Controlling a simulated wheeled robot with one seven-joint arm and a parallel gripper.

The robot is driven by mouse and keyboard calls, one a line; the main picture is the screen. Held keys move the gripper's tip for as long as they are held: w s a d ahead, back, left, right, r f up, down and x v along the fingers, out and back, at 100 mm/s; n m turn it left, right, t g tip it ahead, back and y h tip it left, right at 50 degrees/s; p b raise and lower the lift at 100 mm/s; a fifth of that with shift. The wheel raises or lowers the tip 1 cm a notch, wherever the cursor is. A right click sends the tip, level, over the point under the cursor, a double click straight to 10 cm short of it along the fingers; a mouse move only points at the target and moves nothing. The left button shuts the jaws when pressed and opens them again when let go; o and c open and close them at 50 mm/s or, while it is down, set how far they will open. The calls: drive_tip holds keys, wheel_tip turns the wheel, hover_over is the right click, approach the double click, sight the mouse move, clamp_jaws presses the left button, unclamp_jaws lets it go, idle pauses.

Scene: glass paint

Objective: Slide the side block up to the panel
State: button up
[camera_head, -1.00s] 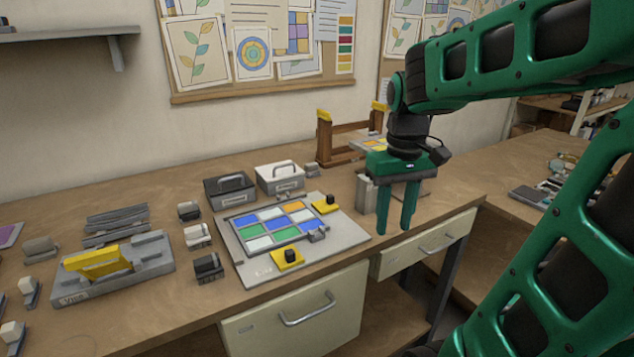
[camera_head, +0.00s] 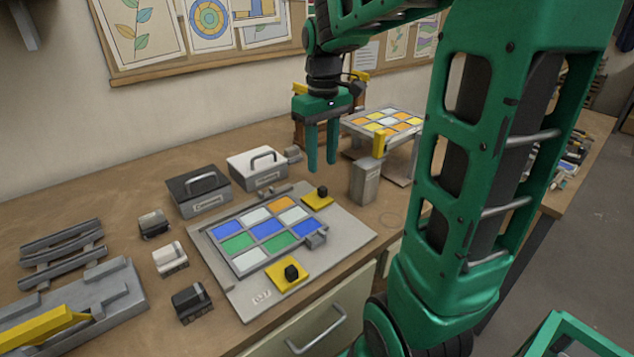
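The panel (camera_head: 266,230) of coloured glass squares lies flat on a grey board (camera_head: 345,247). A yellow block with a black knob (camera_head: 316,201) sits at the panel's back right. A similar yellow block (camera_head: 278,280) sits at its front right. A small grey block (camera_head: 317,241) is at the panel's right edge. I cannot tell which of these is the side block, or whether each touches the panel. My gripper (camera_head: 322,167) is open and empty, fingers down, appearing above the table behind the board's back right corner.
A black box (camera_head: 199,191) and a white box (camera_head: 257,168) stand behind the board. Small blocks (camera_head: 170,258) line its left side.

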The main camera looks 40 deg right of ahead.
sight(322, 187)
wheel_tip(322, 187, down, 8)
drive_tip(key=shift+s+r, duration=0.1)
idle(0.4)
clamp_jaws()
